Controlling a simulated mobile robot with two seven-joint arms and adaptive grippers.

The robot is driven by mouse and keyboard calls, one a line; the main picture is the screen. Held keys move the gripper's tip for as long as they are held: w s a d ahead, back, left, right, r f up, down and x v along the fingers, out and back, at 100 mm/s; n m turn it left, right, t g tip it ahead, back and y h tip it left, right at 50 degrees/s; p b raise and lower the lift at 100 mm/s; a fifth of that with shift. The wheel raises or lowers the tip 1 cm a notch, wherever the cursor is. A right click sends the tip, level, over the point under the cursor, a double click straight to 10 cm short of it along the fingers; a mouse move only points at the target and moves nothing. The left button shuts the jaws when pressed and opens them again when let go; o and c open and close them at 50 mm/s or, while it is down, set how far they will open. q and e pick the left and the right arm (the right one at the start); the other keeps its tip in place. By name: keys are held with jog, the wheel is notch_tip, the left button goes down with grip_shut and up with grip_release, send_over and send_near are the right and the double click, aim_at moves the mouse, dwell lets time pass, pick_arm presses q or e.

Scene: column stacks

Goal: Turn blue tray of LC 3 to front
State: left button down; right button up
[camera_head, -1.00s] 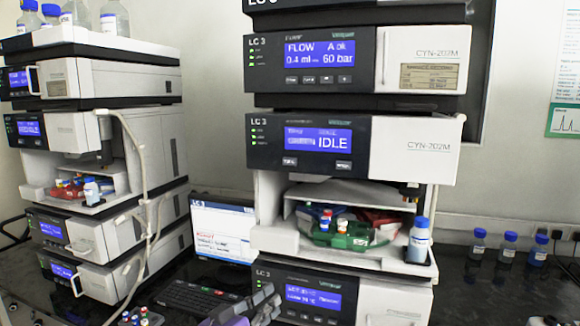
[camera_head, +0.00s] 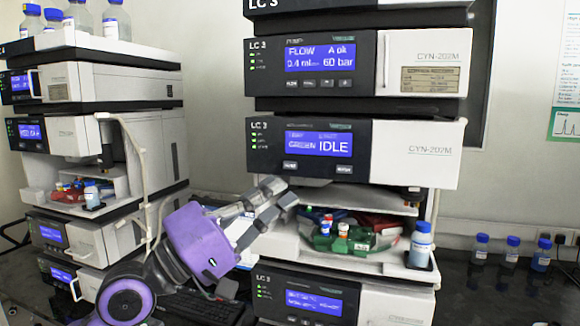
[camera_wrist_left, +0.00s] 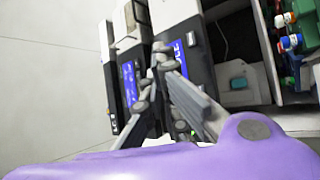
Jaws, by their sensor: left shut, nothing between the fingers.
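The LC 3 stack (camera_head: 412,155) stands in the middle of the head view. In its open bay, a green tray (camera_head: 325,241) with a few capped vials faces front. A red tray (camera_head: 380,222) is behind it to the right. A bluish part shows at the back left of the trays, mostly hidden. My left gripper (camera_head: 283,194) is shut and empty, in front of the bay's left edge, apart from the trays. In the left wrist view its fingers (camera_wrist_left: 158,75) reach up, with vials and the green tray (camera_wrist_left: 291,62) at the right edge. My right gripper is not in view.
A blue-capped bottle (camera_head: 420,245) stands at the bay's front right corner. Another instrument stack (camera_head: 125,125) is on the left, with a pale tube hanging in front. Several small bottles (camera_head: 511,250) stand on the dark bench at right. A keyboard (camera_head: 200,307) lies behind my arm.

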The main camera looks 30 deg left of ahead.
aim_at(290, 165)
pick_arm(q)
jog(key=shift+w, duration=0.15)
jog(key=w+a+b, duration=0.2)
jog(key=w, duration=0.6)
jog(key=shift+w, duration=0.2)
dwell(0.4)
jog(key=shift+a, duration=0.1)
dwell(1.0)
jog(key=shift+w, duration=0.4)
